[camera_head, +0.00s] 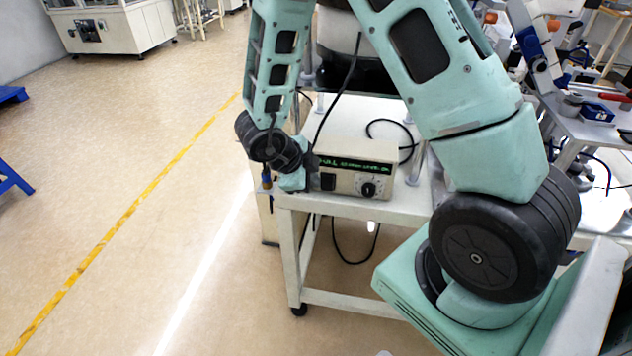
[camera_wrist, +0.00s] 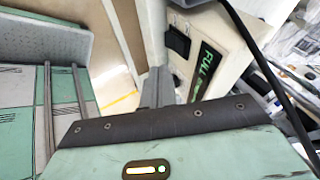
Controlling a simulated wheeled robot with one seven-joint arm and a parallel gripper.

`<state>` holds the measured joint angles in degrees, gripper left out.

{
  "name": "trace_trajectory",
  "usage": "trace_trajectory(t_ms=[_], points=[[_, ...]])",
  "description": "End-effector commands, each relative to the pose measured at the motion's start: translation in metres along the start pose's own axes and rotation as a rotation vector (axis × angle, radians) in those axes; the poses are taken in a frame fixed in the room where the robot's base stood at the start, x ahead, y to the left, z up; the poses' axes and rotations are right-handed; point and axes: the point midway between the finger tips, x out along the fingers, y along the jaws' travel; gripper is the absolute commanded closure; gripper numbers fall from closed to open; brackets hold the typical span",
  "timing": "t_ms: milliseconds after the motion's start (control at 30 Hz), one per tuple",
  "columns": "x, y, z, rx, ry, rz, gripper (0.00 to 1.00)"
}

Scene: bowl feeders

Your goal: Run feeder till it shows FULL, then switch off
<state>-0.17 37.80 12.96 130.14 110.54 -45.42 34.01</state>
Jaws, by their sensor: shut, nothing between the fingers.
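The feeder's control box (camera_head: 350,178) is cream, with a lit green display (camera_head: 355,164), a black rocker switch (camera_head: 328,181) and a black knob (camera_head: 368,189). In the wrist view the display (camera_wrist: 207,68) reads FULL in green, with smaller text I cannot read. The switch (camera_wrist: 178,41) also shows there, its position unclear. My gripper (camera_head: 312,172) is at the box's left front corner, close to the switch; in the wrist view its fingers (camera_wrist: 158,88) are shut and empty. I cannot tell whether they touch the box. The feeder bowl (camera_head: 340,35) is mostly hidden behind my arm.
The box stands on a white table (camera_head: 345,203) near its front edge. A black cable (camera_head: 336,100) hangs behind it. A workbench with tools (camera_head: 597,112) is at the right.

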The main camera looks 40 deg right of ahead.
Motion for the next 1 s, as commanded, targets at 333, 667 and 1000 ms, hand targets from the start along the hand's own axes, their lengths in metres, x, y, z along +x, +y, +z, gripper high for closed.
trace_trajectory(t_ms=[333,667,1000], points=[[-0.054,-0.005,0.000,0.000,-0.004,-0.001,1.00],[-0.072,-0.005,-0.001,-0.001,0.000,0.001,1.00],[-0.074,-0.005,-0.001,-0.004,-0.001,0.003,1.00]])
